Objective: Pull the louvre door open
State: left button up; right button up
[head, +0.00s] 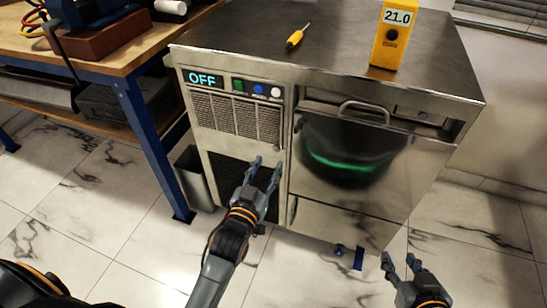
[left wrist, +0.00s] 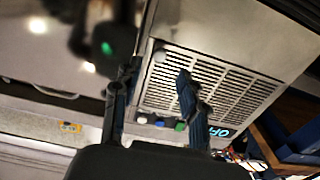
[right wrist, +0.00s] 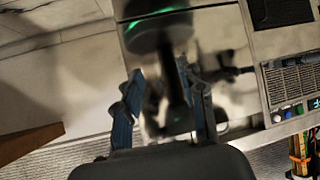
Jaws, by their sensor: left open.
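The louvre door (head: 238,118) is a slatted metal panel on the left part of the steel machine's front, below the OFF display. It looks closed and flush with the front. It also shows in the left wrist view (left wrist: 225,85). My left gripper (head: 266,165) is open and empty, in front of the machine and below the louvres in the head view. It hides part of the dark lower grille. No contact with the door is visible. My right gripper (head: 399,262) is open and empty, low at the right in front of the machine.
The steel machine (head: 330,50) carries a yellow gauge (head: 391,35) reading 21.0 and a yellow screwdriver (head: 298,37). A front panel with a bar handle (head: 364,108) is right of the louvres. A workbench (head: 95,45) and a grey bin (head: 193,178) stand left.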

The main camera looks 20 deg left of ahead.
aim_at(276, 150)
pick_arm(q)
jog(key=w, duration=0.4)
jog(key=shift+b, duration=0.4)
jog(key=shift+w, duration=0.55)
grip_shut()
pick_arm(e)
jog(key=w+r+t, duration=0.1)
jog(key=w+a+r+t, duration=0.1)
jog(key=r, duration=0.1)
jog(key=w+r+t, duration=0.1)
jog(key=shift+w+a+r+y, duration=0.1)
jog(key=shift+a+r+y, duration=0.15)
jog(key=shift+r+y, duration=0.15)
